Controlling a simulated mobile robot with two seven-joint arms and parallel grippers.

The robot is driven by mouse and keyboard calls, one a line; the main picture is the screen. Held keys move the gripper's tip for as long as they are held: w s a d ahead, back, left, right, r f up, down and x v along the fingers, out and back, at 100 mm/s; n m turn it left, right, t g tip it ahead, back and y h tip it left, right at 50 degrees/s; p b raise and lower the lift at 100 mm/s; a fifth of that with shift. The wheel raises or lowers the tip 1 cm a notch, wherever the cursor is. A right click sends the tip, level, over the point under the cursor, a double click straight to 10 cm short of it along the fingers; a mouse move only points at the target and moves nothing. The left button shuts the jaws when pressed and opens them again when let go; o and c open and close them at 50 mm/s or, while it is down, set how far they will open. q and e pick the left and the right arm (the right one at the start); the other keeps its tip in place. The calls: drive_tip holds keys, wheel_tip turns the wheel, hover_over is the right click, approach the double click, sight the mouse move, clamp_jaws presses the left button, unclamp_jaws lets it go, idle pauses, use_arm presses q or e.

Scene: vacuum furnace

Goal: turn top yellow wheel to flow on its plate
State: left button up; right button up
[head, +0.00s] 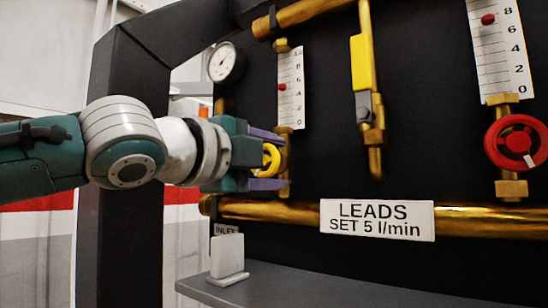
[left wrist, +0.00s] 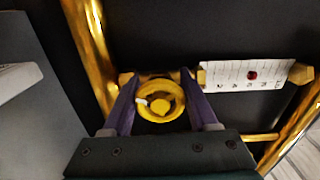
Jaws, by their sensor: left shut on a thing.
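The yellow wheel (head: 271,160) sits on a brass valve below the left flow scale (head: 291,88), which has a red float mark near its middle. My left gripper (head: 268,160) is at the wheel with its two purple fingers on either side of it, shut on its rim. In the left wrist view the wheel (left wrist: 160,101) lies between the fingers, with a white mark on its left side. The plate below reads "LEADS SET 5 l/min" (head: 377,220). My right gripper is not in view.
A red wheel (head: 516,142) sits below the right scale (head: 498,48). A yellow lever (head: 362,62) hangs between the scales. A round gauge (head: 224,62) is at upper left. A brass pipe (head: 270,211) runs below, above a grey shelf (head: 330,296).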

use_arm(q)
drive_tip(key=shift+m, duration=0.6)
drive_tip(key=o, duration=1.3)
drive_tip(key=shift+o, duration=0.3)
drive_tip(key=shift+r, duration=0.1)
